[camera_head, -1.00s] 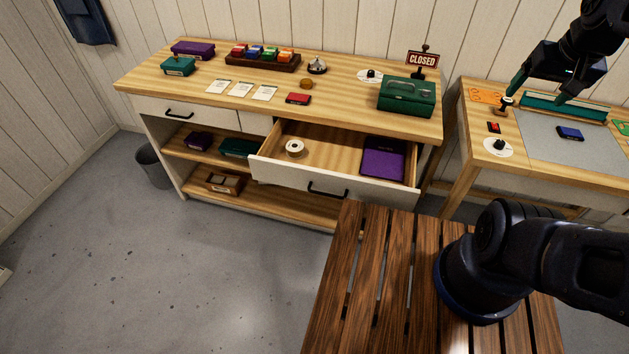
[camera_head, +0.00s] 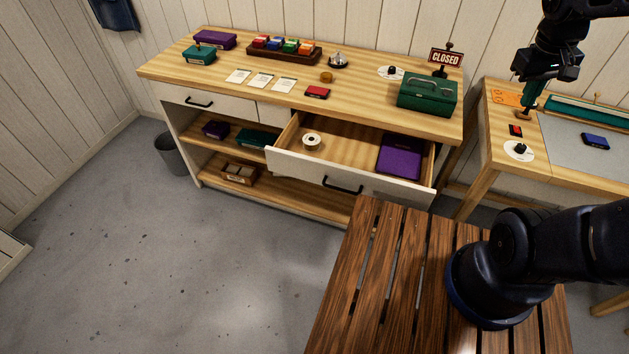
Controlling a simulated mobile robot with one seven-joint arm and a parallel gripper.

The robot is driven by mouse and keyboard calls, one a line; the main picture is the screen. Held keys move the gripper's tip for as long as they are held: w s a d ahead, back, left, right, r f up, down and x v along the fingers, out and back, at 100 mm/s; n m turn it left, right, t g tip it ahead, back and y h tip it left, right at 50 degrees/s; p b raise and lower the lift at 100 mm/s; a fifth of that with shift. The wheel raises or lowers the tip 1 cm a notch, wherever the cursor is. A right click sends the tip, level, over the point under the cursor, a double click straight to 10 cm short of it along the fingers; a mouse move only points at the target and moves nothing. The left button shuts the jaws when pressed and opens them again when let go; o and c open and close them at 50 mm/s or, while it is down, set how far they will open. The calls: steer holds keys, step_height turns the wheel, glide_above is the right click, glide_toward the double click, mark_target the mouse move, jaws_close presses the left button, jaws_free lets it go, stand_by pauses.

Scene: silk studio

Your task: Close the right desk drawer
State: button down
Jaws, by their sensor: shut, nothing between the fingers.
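The right desk drawer (camera_head: 303,164) is pulled well out of the wooden desk (camera_head: 365,107). Its white front has a dark handle (camera_head: 342,186). Inside lie a roll of pale tape (camera_head: 312,141) at the left and a purple book (camera_head: 400,157) at the right. My gripper (camera_head: 527,108) points down over the side table at the right, to the right of the drawer and apart from it. Its fingers are together and I see nothing held in them. The stamp seen earlier near that spot is largely hidden by the fingers.
A green cash box (camera_head: 427,95) and a CLOSED sign (camera_head: 446,58) stand on the desk's right end. The side table (camera_head: 493,135) holds a grey mat, a blue item and a white disc. Grey floor (camera_head: 190,270) is open in front of the desk's left part.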

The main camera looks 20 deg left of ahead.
mark_target(317, 174)
steer(key=w+a+f+n+t+h, duration=0.1)
steer(key=a+f+n+t+h, duration=0.15)
steer(key=a+f+n, duration=0.5)
steer(key=a+f+n+t+h, duration=0.1)
steer(key=a+f+n+h, duration=0.25)
steer(key=a, duration=0.75)
steer(key=w+a+f+n+t+h, duration=0.15)
steer(key=a+f+n, duration=0.35)
steer(key=a, duration=0.5)
steer(key=s+a+f+n+t+y, duration=0.55)
steer(key=s+a+f+n, duration=0.3)
steer(key=s+f, duration=0.35)
steer(key=s+a+f+n+t+y, duration=0.4)
steer(key=s+a+f+n+t, duration=0.25)
steer(key=s+a+f, duration=0.45)
steer(key=shift+n+g, duration=0.3)
steer(key=shift+g, duration=0.1)
steer(key=w, duration=0.4)
steer(key=w+d, duration=0.1)
steer(key=w, duration=0.8)
steer(key=shift+d+f, duration=0.15)
steer(key=shift+f, duration=0.25)
